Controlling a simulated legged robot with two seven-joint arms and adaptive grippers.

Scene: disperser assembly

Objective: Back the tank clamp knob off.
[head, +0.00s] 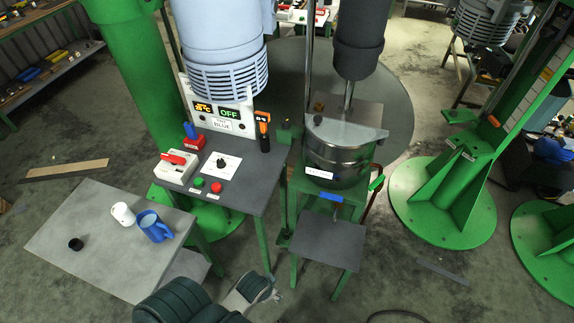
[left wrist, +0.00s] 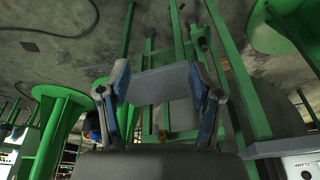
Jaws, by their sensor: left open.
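The steel tank (head: 338,158) stands on a green stand right of the control table, with a lid over part of its top and a white label on its front. A blue bar (head: 331,198) sits below the tank's front, and a green handle (head: 376,183) sticks out at its right. I cannot tell for certain which part is the clamp knob. My left gripper (head: 268,291) is at the bottom of the head view, in front of and apart from the tank stand. In the left wrist view the left gripper (left wrist: 160,82) is open and empty. My right gripper is not in view.
The control table (head: 240,188) carries switches, a display and an orange-black handheld device. A grey side table (head: 110,240) holds a blue mug (head: 153,226), a white cup (head: 122,213) and a small black cup. A low grey platform (head: 326,250) is in front of the tank.

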